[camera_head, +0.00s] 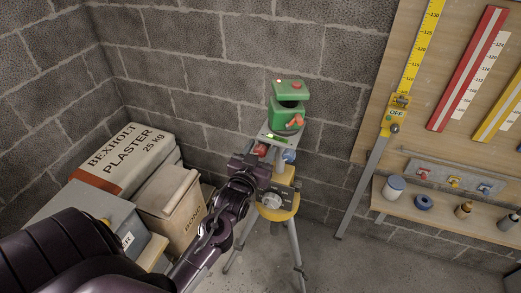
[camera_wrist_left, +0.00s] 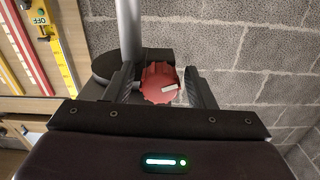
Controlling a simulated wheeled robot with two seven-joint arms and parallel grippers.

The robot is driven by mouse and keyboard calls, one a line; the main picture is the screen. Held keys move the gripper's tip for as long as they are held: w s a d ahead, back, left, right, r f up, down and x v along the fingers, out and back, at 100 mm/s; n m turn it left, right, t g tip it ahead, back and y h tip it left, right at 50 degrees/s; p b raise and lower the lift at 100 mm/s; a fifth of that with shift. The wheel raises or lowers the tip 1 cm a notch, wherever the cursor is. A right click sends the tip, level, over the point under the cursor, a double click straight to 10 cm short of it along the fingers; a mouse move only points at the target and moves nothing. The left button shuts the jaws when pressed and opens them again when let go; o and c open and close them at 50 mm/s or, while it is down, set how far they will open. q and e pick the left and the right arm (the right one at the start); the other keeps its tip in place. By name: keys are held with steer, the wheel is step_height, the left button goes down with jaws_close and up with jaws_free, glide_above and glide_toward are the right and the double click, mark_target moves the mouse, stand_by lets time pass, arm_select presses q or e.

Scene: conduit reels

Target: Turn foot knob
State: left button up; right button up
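The green levelling instrument (camera_head: 287,112) sits on a grey plate on top of a tripod with a yellow collar (camera_head: 279,209). Beneath the plate are a red foot knob (camera_head: 261,150) and a blue foot knob (camera_head: 289,156). My left gripper (camera_head: 266,165) reaches in from the lower left, just below the plate. In the left wrist view, the ribbed red knob (camera_wrist_left: 157,84) with a pale mark lies between the two fingertips. The fingers look open, with a narrow gap at each side of the knob. My right gripper is not in view.
A grey dial (camera_head: 271,201) is on the yellow collar below my gripper. A plaster bag (camera_head: 124,158) and a tan bin (camera_head: 167,206) stand at left. A wooden board and a shelf (camera_head: 440,215) with small containers are at right. Block walls stand behind.

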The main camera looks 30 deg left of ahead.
arm_select(q)
steer(key=c, duration=0.9)
steer(key=m+p, duration=0.2)
steer(key=m, duration=0.2)
steer(key=shift+r+p, duration=0.15)
steer(key=shift+p, duration=0.2)
steer(key=shift+m+p, duration=1.05)
steer(key=shift+m, duration=1.35)
steer(key=o, duration=1)
